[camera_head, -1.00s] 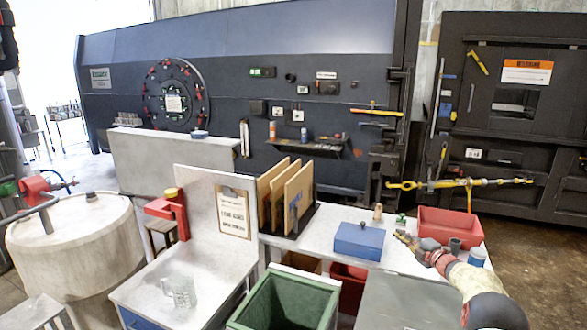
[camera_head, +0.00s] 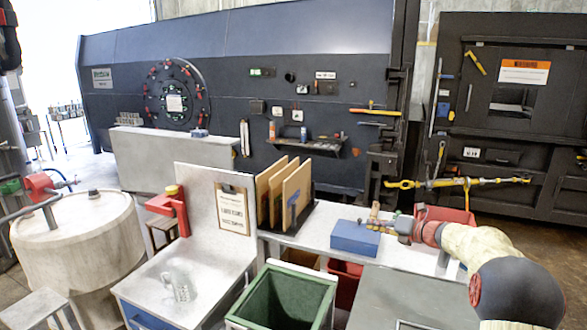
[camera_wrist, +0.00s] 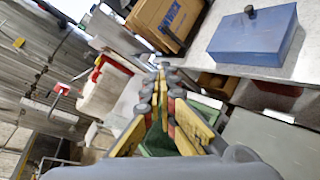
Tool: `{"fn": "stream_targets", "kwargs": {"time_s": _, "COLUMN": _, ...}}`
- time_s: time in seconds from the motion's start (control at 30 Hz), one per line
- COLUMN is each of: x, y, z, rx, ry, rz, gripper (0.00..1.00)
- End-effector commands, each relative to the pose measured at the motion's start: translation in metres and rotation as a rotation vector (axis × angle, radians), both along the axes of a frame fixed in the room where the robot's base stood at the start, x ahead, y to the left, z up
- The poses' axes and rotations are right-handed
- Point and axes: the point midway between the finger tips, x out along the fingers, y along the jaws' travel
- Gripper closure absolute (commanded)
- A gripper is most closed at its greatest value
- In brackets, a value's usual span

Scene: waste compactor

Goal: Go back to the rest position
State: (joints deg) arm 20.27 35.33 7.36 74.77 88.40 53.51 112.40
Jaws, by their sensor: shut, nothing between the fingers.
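My gripper (camera_head: 378,222) is at the end of my arm in the head view, just above and beside the blue box (camera_head: 355,238) on the white bench. In the wrist view, my gripper (camera_wrist: 164,72) shows yellow fingers and grey joints, with the tips together and nothing held. The blue box (camera_wrist: 252,36) lies at the upper right there, apart from the fingers. My arm hides part of the red tray (camera_head: 445,214) on the bench.
A green bin (camera_head: 283,298) stands in front of the bench. Brown boards (camera_head: 285,192) stand upright in a rack. A glass mug (camera_head: 180,286) sits on the left table. The large dark compactor (camera_head: 235,60) is behind, with a concrete block (camera_head: 170,160) before it.

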Motion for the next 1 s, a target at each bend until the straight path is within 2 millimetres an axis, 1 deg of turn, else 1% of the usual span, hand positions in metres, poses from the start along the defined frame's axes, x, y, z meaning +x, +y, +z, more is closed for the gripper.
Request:
{"fn": "stream_targets", "kwargs": {"time_s": 0.03, "x": -0.020, "y": 0.020, "z": 0.017, "rx": -0.102, "ry": -0.037, "rz": 0.060, "gripper": 1.00}}
{"fn": "stream_targets", "kwargs": {"time_s": 0.07, "x": -0.031, "y": 0.030, "z": 0.023, "rx": -0.165, "ry": -0.059, "rz": 0.098, "gripper": 1.00}}
{"fn": "stream_targets", "kwargs": {"time_s": 0.1, "x": -0.047, "y": 0.042, "z": 0.031, "rx": -0.247, "ry": -0.089, "rz": 0.147, "gripper": 1.00}}
{"fn": "stream_targets", "kwargs": {"time_s": 0.17, "x": -0.072, "y": 0.059, "z": 0.041, "rx": -0.370, "ry": -0.135, "rz": 0.224, "gripper": 1.00}}
{"fn": "stream_targets", "kwargs": {"time_s": 0.2, "x": -0.089, "y": 0.070, "z": 0.046, "rx": -0.451, "ry": -0.167, "rz": 0.277, "gripper": 1.00}}
{"fn": "stream_targets", "kwargs": {"time_s": 0.27, "x": -0.115, "y": 0.085, "z": 0.054, "rx": -0.570, "ry": -0.217, "rz": 0.358, "gripper": 1.00}}
{"fn": "stream_targets", "kwargs": {"time_s": 0.3, "x": -0.134, "y": 0.094, "z": 0.058, "rx": -0.647, "ry": -0.250, "rz": 0.414, "gripper": 1.00}}
{"fn": "stream_targets", "kwargs": {"time_s": 0.37, "x": -0.162, "y": 0.106, "z": 0.063, "rx": -0.763, "ry": -0.302, "rz": 0.499, "gripper": 1.00}}
{"fn": "stream_targets", "kwargs": {"time_s": 0.4, "x": -0.181, "y": 0.113, "z": 0.066, "rx": -0.837, "ry": -0.337, "rz": 0.557, "gripper": 1.00}}
{"fn": "stream_targets", "kwargs": {"time_s": 0.47, "x": -0.210, "y": 0.123, "z": 0.070, "rx": -0.950, "ry": -0.393, "rz": 0.646, "gripper": 1.00}}
{"fn": "stream_targets", "kwargs": {"time_s": 0.5, "x": -0.229, "y": 0.127, "z": 0.072, "rx": -1.024, "ry": -0.430, "rz": 0.706, "gripper": 1.00}}
{"fn": "stream_targets", "kwargs": {"time_s": 0.57, "x": -0.258, "y": 0.134, "z": 0.073, "rx": -1.132, "ry": -0.487, "rz": 0.799, "gripper": 1.00}}
{"fn": "stream_targets", "kwargs": {"time_s": 0.6, "x": -0.278, "y": 0.138, "z": 0.074, "rx": -1.202, "ry": -0.526, "rz": 0.861, "gripper": 1.00}}
{"fn": "stream_targets", "kwargs": {"time_s": 0.67, "x": -0.308, "y": 0.142, "z": 0.073, "rx": -1.305, "ry": -0.584, "rz": 0.958, "gripper": 1.00}}
{"fn": "stream_targets", "kwargs": {"time_s": 0.7, "x": -0.327, "y": 0.143, "z": 0.072, "rx": -1.372, "ry": -0.624, "rz": 1.024, "gripper": 1.00}}
{"fn": "stream_targets", "kwargs": {"time_s": 0.73, "x": -0.342, "y": 0.144, "z": 0.070, "rx": -1.422, "ry": -0.653, "rz": 1.074, "gripper": 1.00}}
{"fn": "stream_targets", "kwargs": {"time_s": 0.77, "x": -0.356, "y": 0.144, "z": 0.069, "rx": -1.471, "ry": -0.683, "rz": 1.126, "gripper": 1.00}}
{"fn": "stream_targets", "kwargs": {"time_s": 0.8, "x": -0.375, "y": 0.144, "z": 0.067, "rx": -1.533, "ry": -0.723, "rz": 1.194, "gripper": 1.00}}
{"fn": "stream_targets", "kwargs": {"time_s": 0.87, "x": -0.403, "y": 0.143, "z": 0.063, "rx": -1.627, "ry": -0.783, "rz": 1.300, "gripper": 1.00}}
{"fn": "stream_targets", "kwargs": {"time_s": 0.9, "x": -0.422, "y": 0.141, "z": 0.059, "rx": -1.687, "ry": -0.824, "rz": 1.373, "gripper": 1.00}}
{"fn": "stream_targets", "kwargs": {"time_s": 0.97, "x": -0.449, "y": 0.138, "z": 0.054, "rx": -1.773, "ry": -0.886, "rz": 1.484, "gripper": 1.00}}
{"fn": "stream_targets", "kwargs": {"time_s": 1.0, "x": -0.466, "y": 0.134, "z": 0.050, "rx": -1.829, "ry": -0.926, "rz": 1.560, "gripper": 1.00}}
